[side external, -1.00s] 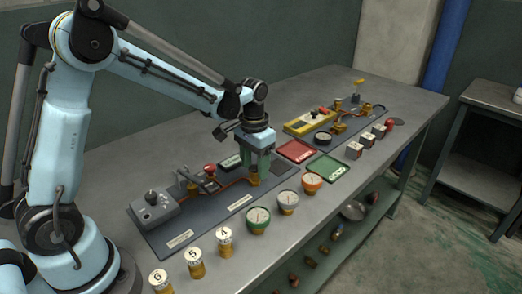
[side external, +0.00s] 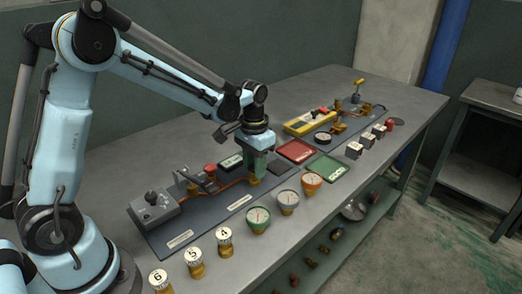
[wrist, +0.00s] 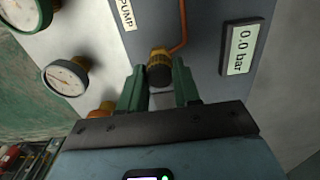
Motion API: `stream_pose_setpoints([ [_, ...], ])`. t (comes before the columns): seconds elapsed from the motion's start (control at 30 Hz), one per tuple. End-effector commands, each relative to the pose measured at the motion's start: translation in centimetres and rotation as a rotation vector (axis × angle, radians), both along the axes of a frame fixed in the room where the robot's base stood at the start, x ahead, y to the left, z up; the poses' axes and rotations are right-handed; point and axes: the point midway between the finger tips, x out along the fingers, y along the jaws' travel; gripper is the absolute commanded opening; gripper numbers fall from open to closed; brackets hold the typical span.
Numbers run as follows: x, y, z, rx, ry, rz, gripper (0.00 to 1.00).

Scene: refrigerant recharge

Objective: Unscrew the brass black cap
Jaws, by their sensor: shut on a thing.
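The black cap (wrist: 159,74) sits at the end of a brass fitting (wrist: 158,54) in the wrist view, where a copper pipe meets the grey panel. My gripper (wrist: 159,84) has its two green fingers closed on either side of the cap. In the side external view my gripper (side external: 256,170) points straight down over the brass fitting (side external: 254,182) on the panel. The fingers hide the cap there.
The near panel (side external: 170,232) carries a grey pump box (side external: 155,208), a red knob (side external: 210,169) and a pressure display (wrist: 241,48). Gauges (side external: 258,217) and numbered brass pieces (side external: 195,262) line the front. Red (side external: 297,151) and green (side external: 328,168) trays lie to the right.

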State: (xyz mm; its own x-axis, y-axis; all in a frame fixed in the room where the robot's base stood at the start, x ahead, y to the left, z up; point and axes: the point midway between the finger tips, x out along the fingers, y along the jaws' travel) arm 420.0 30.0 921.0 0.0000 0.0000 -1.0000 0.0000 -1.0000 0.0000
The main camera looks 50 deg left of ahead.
Motion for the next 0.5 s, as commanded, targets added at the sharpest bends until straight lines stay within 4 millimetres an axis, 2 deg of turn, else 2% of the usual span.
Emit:
stream_pose_setpoints([
  [0.27, 0.0, 0.0, 0.01, 0.0, 0.0, 0.007, 0.03],
  [0.5, 0.0, 0.0, 0.02, 0.0, 0.0, 0.218, 0.03],
])
